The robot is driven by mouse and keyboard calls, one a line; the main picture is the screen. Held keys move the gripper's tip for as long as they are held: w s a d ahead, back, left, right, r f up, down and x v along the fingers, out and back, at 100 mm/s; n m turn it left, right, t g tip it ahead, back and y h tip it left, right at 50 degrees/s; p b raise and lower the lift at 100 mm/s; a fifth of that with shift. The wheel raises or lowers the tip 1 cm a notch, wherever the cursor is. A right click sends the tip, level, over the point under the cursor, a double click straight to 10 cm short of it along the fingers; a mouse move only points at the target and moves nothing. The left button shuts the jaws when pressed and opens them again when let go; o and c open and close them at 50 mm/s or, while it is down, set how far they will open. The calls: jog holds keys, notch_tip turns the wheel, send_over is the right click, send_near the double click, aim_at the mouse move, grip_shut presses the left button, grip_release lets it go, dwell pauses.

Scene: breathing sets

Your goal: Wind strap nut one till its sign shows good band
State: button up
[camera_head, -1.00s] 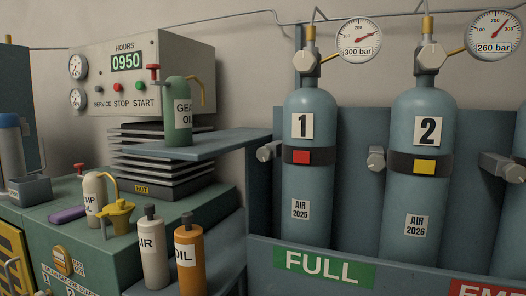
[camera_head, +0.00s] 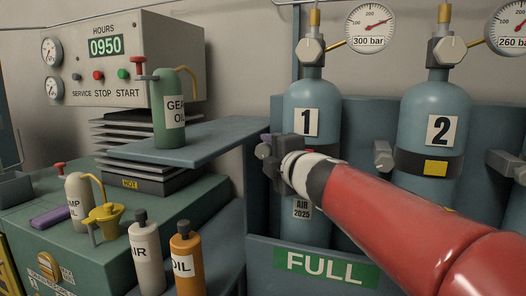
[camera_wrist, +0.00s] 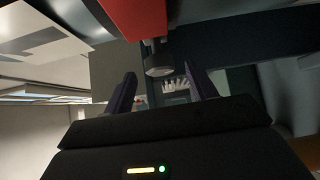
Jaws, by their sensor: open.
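Cylinder 1 (camera_head: 309,94) stands in the blue-grey rack with its strap mostly hidden behind my arm. Strap nut one (camera_head: 262,151) is a grey knob left of the cylinder, partly visible beside my gripper (camera_head: 274,156). In the wrist view the nut (camera_wrist: 158,66) shows just beyond and between the tips of my open gripper (camera_wrist: 160,74); I cannot tell whether they touch it. A red surface (camera_wrist: 135,16), which looks like the strap's sign, shows above the nut.
Cylinder 2 (camera_head: 436,112) stands at right with a yellow sign (camera_head: 435,168) and its own strap nut (camera_head: 383,155). A grey shelf (camera_head: 225,142) with a green oil bottle (camera_head: 170,112) reaches close to the nut from the left. AIR and OIL bottles stand lower left.

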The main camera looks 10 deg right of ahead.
aim_at(265, 154)
jog(key=shift+w+a, duration=0.2)
jog(key=shift+w, duration=0.75)
jog(key=shift+w+a, duration=0.15)
jog(key=shift+w, duration=0.8)
jog(key=shift+f, duration=0.1)
jog(key=c, duration=1)
jog(key=shift+f+b, duration=0.1)
jog(key=shift+b, duration=0.35)
